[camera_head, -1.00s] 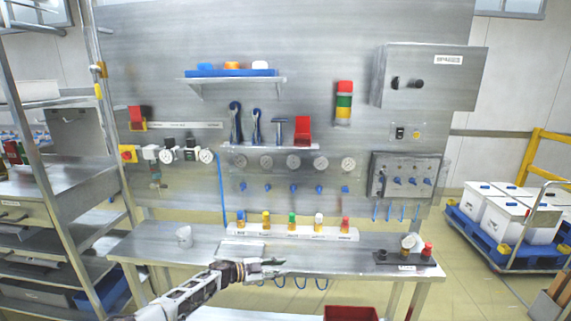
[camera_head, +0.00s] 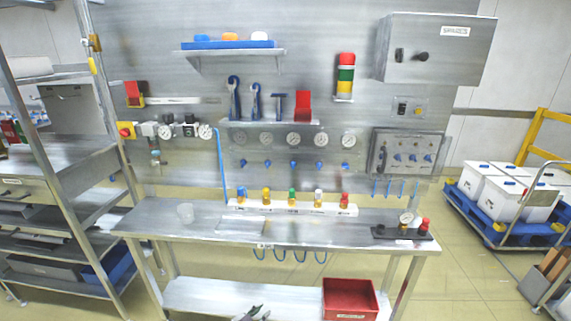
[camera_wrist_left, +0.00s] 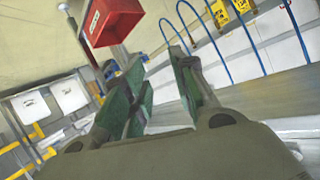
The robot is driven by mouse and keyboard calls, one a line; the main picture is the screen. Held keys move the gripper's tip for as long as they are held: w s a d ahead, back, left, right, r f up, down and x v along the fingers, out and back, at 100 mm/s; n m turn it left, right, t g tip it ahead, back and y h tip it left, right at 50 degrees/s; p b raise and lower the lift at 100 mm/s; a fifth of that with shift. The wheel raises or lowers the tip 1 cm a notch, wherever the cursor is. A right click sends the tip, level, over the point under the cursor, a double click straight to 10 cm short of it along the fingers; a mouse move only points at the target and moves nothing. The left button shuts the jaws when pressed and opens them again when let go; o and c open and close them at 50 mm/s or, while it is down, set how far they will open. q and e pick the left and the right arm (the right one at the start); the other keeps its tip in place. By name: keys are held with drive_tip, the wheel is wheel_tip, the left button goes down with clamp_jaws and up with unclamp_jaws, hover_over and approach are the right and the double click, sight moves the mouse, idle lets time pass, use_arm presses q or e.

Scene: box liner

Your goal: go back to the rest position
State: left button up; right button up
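My left gripper (camera_head: 254,313) shows only at the bottom edge of the head view, low in front of the workbench (camera_head: 190,232). Its arm is out of that view. In the left wrist view the gripper (camera_wrist_left: 158,75) has its two green-padded fingers apart, with nothing between them. My right gripper is in neither view.
A red bin (camera_head: 350,300) sits on the bench's lower shelf; it also shows in the left wrist view (camera_wrist_left: 112,20). A metal shelf unit (camera_head: 60,170) is at left.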

use_arm(q)
drive_tip(key=s+a+f+n+g+y, duration=0.25)
drive_tip(key=s+a+f, duration=0.25)
drive_tip(key=s+f, duration=0.65)
drive_tip(key=s+a+f+n+g+y, duration=0.1)
drive_tip(key=s+a+f+n+y, duration=0.3)
drive_tip(key=s+f, duration=0.75)
drive_tip(key=s+a+f+g, duration=0.1)
drive_tip(key=s+a+g, duration=0.1)
drive_tip(key=s, duration=0.9)
drive_tip(key=s+a+f+g+y, duration=0.1)
drive_tip(key=s+a+f+g, duration=0.1)
drive_tip(key=s, duration=0.9)
drive_tip(key=s+a+f+g+b, duration=0.1)
drive_tip(key=s+a+f+g, duration=0.1)
drive_tip(key=s, duration=0.9)
drive_tip(key=shift+s+a+n, duration=0.15)
drive_tip(key=shift+a+n, duration=0.3)
drive_tip(key=shift+a, duration=0.15)
